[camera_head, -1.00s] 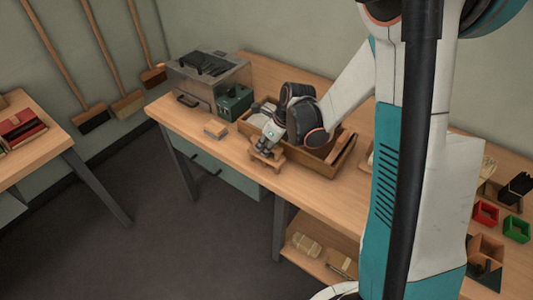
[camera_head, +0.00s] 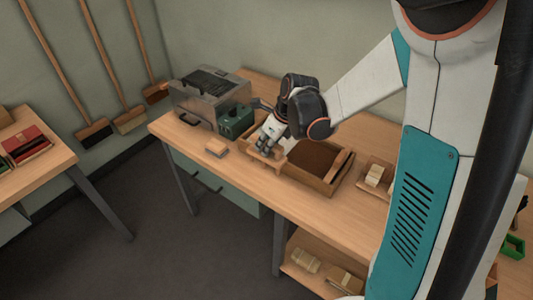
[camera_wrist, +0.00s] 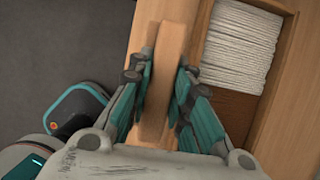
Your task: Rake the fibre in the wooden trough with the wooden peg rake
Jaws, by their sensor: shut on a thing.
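The wooden peg rake (camera_head: 266,158) is in my gripper (camera_head: 270,139), at the front left side of the wooden trough (camera_head: 306,178). In the wrist view the fingers (camera_wrist: 160,100) close on both sides of the rake's wooden body (camera_wrist: 174,50). Its pegs cannot be made out there. The rake lies over or beside the trough's near wall; I cannot tell whether it touches. White stranded fibre (camera_wrist: 240,45) lies in one part of the trough, next to a brown bed (camera_wrist: 224,112). In the head view my gripper hides most of the fibre.
A grey metal box (camera_head: 207,100) and a green box (camera_head: 236,121) stand left of the trough. A small wooden block (camera_head: 216,148) lies near the table's front edge. Pale blocks (camera_head: 374,175) sit to the right. The tabletop before the trough is clear.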

